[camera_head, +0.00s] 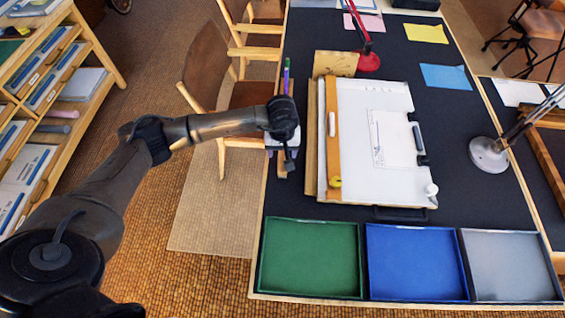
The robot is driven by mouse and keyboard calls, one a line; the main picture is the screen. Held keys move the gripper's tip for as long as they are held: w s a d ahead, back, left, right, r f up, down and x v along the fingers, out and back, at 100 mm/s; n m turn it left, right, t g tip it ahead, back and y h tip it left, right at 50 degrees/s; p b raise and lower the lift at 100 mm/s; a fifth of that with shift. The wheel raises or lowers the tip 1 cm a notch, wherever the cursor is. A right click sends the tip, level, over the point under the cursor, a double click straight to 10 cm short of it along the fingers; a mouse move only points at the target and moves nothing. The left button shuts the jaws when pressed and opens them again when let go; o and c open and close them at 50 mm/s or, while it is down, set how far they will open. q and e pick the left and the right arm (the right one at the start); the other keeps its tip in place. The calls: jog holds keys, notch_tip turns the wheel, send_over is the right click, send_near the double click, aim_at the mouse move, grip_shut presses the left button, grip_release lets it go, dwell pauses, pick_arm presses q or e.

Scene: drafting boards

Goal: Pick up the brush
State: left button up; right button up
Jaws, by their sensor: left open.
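I cannot pick out the brush for certain. A slim upright purple item (286,77) and a green one beside it rise just behind my left wrist; their lower ends are hidden by it. My left gripper (289,162) hangs over the left edge of the dark table, pointing down, its jaws open and small in view. It is just left of the drafting board (350,170). A pale holder or block (272,142) is partly hidden under it. I see nothing clearly held. My right gripper is out of view.
Green (310,258), blue (415,262) and grey (510,265) trays line the table's front edge. A red lamp (366,60) stands behind the board and a grey lamp base (489,155) to its right. Chairs (205,68) stand left of the table.

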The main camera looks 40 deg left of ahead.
aim_at(283, 159)
pick_arm(q)
jog(key=shift+d+f+b, duration=0.1)
jog(key=shift+f+b, duration=0.55)
jog(key=shift+f, duration=2.8)
jog(key=shift+c, duration=0.3)
jog(key=c, duration=0.9)
jog(key=shift+r, duration=0.2)
jog(key=shift+c, duration=0.2)
jog(key=shift+r, duration=0.65)
notch_tip(283, 159, up, 3)
jog(key=shift+f+p, duration=0.15)
jog(key=shift+p, duration=0.4)
jog(key=d+r, duration=0.2)
jog(key=d, duration=0.1)
jog(key=d+r+p, duration=0.1)
jog(key=d+r, duration=0.1)
jog(key=d, duration=0.2)
jog(key=d+r, duration=0.2)
jog(key=d, duration=0.1)
jog(key=shift+d, duration=0.3)
jog(key=shift+d+r, duration=0.35)
jog(key=shift+d, duration=0.2)
